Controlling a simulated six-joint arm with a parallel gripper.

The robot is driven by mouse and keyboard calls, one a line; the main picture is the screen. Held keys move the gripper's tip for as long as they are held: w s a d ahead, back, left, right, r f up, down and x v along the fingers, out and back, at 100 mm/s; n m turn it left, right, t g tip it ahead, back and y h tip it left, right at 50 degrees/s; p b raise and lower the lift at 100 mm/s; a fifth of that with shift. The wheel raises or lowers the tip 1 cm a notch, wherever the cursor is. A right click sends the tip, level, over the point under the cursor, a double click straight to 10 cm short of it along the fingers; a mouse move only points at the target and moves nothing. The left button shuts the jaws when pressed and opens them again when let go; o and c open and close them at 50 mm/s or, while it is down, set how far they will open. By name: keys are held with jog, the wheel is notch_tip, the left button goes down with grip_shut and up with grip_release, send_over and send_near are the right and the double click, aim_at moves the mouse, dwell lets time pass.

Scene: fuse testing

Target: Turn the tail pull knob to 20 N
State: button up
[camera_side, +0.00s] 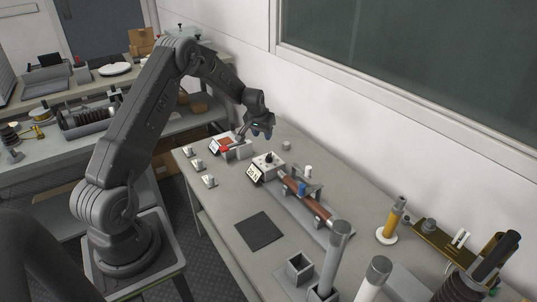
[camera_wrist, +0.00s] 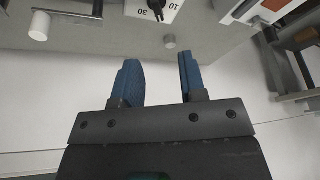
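The tail pull knob appears to be the black knob (camera_wrist: 157,8) on a white box at the top edge of the wrist view, cut off by the frame. The marks 10 and 30 show beside it, upside down; the 20 mark and pointer setting cannot be read. In the side view, a light box (camera_side: 268,160) with a small dark knob and a tilted display stands mid-bench, its digits too small to read. My gripper (camera_side: 262,132) is above and behind the boxes, near the wall. Its blue fingers (camera_wrist: 158,83) are apart with nothing between them.
A box with a red panel (camera_side: 224,147) stands left of the knob box. A fixture with a copper-brown tube (camera_side: 318,208) stands to its right. A small grey post (camera_wrist: 168,42) is near the knob box. The wall is close behind; a dark mat (camera_side: 259,231) lies in front.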

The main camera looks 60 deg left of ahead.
aim_at(269, 154)
jog(key=shift+n, duration=0.5)
jog(key=x, duration=1.3)
jog(key=shift+w+d+f, duration=0.15)
jog(key=shift+f, duration=0.05)
grip_shut()
